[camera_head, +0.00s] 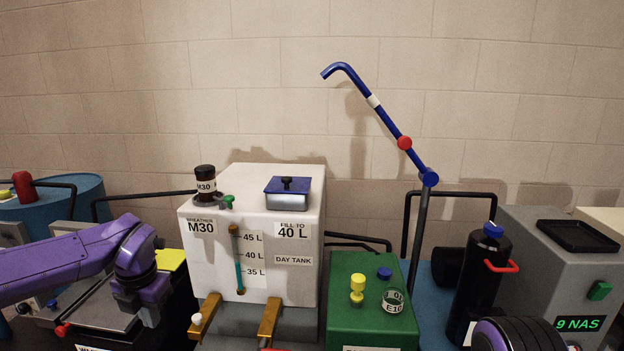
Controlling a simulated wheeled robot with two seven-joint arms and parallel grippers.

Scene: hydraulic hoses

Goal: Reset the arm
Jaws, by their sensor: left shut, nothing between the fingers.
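My purple left arm (60,262) reaches in from the left and bends down at a purple and black joint. My left gripper (142,306) is at its lower end, shut and empty, in front of the black box; its fingers are hard to make out. A purple and black ringed part of my right arm (503,335) shows at the bottom right; its gripper is out of view. A blue bent arm (378,108) with a white band and red knob (404,143) stands tilted up to the left on a grey post (418,235).
A white day tank (300,275) with a blue-lidded filler (287,193) and brown breather (205,180) stands centrally. Beside it are a green box (352,325), black cylinder (480,275) and grey unit (540,262). A blue drum (85,200) is at left. Space above the equipment is mostly clear.

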